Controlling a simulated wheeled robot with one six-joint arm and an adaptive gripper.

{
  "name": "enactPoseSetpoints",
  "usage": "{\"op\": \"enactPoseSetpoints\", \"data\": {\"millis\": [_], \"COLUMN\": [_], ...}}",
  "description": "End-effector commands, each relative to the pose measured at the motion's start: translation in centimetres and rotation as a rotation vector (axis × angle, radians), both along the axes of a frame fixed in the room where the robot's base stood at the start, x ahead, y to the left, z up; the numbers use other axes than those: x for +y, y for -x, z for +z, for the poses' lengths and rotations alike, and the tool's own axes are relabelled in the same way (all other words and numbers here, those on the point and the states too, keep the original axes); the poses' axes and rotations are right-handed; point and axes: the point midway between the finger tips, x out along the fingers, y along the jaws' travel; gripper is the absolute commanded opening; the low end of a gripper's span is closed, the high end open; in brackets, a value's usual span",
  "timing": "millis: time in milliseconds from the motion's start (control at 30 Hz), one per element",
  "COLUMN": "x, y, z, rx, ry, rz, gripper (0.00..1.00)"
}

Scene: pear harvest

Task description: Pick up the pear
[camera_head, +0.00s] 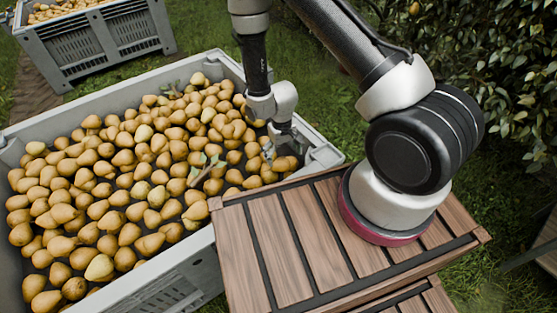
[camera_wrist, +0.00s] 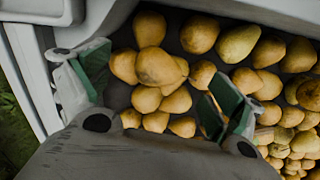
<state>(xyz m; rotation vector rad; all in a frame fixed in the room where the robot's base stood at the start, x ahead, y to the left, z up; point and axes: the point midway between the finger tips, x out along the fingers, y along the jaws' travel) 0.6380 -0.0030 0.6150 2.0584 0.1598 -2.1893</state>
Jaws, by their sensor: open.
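Many yellow-brown pears (camera_head: 128,173) fill the grey crate (camera_head: 178,272) in the head view. My gripper (camera_head: 277,150) reaches down inside the crate near its right corner, low over the pears. In the wrist view my gripper (camera_wrist: 152,95) is open, with green-padded fingers apart. Several pears lie between and beyond the fingers, among them a larger pear (camera_wrist: 157,67) near the middle. The left finger is close to the crate's grey wall (camera_wrist: 30,75). I cannot tell whether a finger touches any pear. In the head view the arm's end partly hides the pears beneath it.
My arm's base stands on a slatted wooden platform (camera_head: 283,236) beside the crate. A second grey crate of pears (camera_head: 95,42) stands at the back left. Leafy bushes (camera_head: 510,75) are at the right. A few leaves and a twig (camera_head: 207,170) lie on the pears.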

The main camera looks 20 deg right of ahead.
Motion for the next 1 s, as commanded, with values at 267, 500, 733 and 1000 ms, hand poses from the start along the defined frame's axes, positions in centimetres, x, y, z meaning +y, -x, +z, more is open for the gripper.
{"op": "enactPoseSetpoints", "data": {"millis": [267,500,733,1000], "x": [0.6,0.6,0.7,0.7], "y": [-1.4,-1.4,-1.5,-1.5], "z": [-1.7,-5.0,-7.7,-7.8], "rx": [-0.059,-0.058,-0.058,-0.059], "ry": [-0.022,-0.022,-0.022,-0.022], "rz": [-0.03,-0.029,-0.029,-0.029], "gripper": [0.94,0.94,0.94,0.86]}}
